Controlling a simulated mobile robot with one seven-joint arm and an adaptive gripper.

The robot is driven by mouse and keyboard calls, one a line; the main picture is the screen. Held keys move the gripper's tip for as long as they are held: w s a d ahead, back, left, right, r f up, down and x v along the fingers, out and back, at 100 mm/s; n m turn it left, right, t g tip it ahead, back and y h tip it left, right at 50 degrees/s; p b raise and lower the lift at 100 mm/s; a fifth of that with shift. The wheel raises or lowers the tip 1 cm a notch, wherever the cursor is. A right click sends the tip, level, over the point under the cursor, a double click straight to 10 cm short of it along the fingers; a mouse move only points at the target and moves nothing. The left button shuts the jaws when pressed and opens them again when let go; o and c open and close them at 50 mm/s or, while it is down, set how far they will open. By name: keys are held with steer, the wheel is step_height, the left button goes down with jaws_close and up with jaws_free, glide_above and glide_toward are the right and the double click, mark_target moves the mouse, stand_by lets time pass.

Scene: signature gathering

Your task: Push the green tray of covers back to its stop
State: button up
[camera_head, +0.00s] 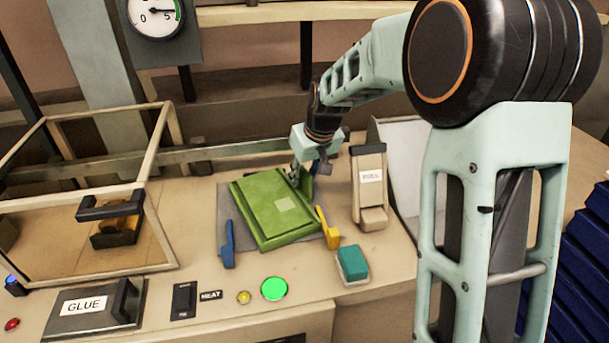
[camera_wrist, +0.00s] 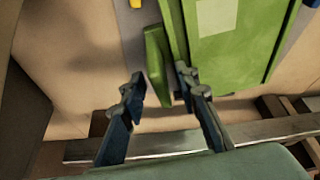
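The green tray (camera_head: 250,215) lies on a grey plate (camera_head: 223,205) on the bench, turned slightly, with a pale square on its top face. It also shows in the wrist view (camera_wrist: 240,65). An upright green tab (camera_head: 307,186) stands at its right side near the back. My gripper (camera_head: 298,178) is down at the tray's back right corner. In the wrist view the fingers (camera_wrist: 160,88) are apart, with the green tab (camera_wrist: 157,62) between or just beyond their tips. A gap shows between the left finger and the tab; contact on the right side cannot be told.
A blue lever (camera_head: 228,243) and a yellow lever (camera_head: 327,228) flank the tray's front. A tan labelled holder (camera_head: 370,188) and a teal-topped block (camera_head: 352,263) stand to the right. A clear-sided case (camera_head: 85,235) stands left. A rail (camera_head: 215,157) runs behind.

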steer(key=v, duration=1.2)
